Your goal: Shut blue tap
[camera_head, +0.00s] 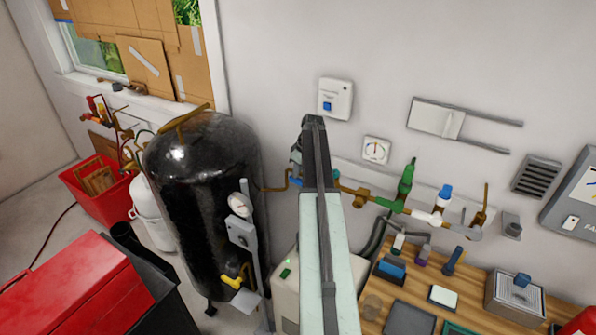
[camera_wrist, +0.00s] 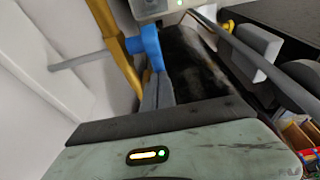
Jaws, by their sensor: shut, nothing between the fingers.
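The blue tap (camera_wrist: 148,46) has a bright blue handle on a brass pipe (camera_wrist: 112,42) in the wrist view. In the head view a bit of blue (camera_head: 335,177) shows beside my arm on the brass pipe run along the wall; my arm hides most of that spot. My gripper (camera_wrist: 157,90) is shut and empty in the wrist view. Its grey fingers point at the lower end of the blue handle and overlap its edge; I cannot tell whether they touch it. In the head view my gripper is mostly hidden behind my arm.
A black tank (camera_head: 195,210) stands left of my arm. A green tap (camera_head: 405,182) and a blue-topped fitting (camera_head: 443,198) sit farther right on the pipe. Below them is a wooden bench (camera_head: 470,278) with small items. A red bin (camera_head: 100,195) stands far left.

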